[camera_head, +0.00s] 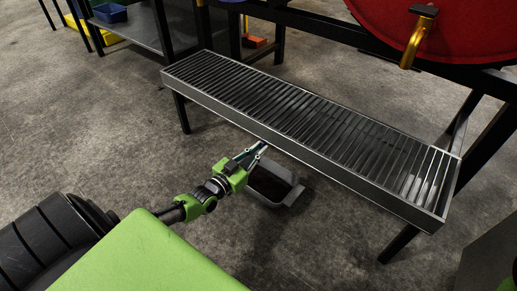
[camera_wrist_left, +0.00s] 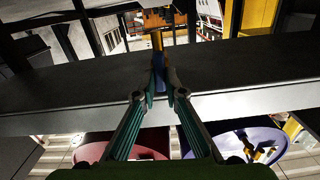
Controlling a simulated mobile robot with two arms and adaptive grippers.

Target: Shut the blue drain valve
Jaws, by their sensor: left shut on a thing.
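My left gripper (camera_head: 258,148) reaches up to the near edge of the slatted conveyor. In the left wrist view, my left gripper (camera_wrist_left: 160,84) has its fingers closed together on a narrow blue piece (camera_wrist_left: 159,81), which I take to be the blue drain valve's handle. A small bit of blue (camera_head: 264,144) also shows at the fingertips in the head view. A yellow-orange stem (camera_wrist_left: 157,41) shows just beyond the fingertips. The fingers hide most of the valve, so its turn angle cannot be told. My right gripper is not in view.
The slatted conveyor (camera_head: 300,160) runs diagonally above the gripper, on dark legs. A grey open-topped bin (camera_head: 270,194) is below the gripper. A red drum (camera_head: 425,25) with a yellow handle (camera_head: 410,50) is at the upper right. Bare concrete floor lies left.

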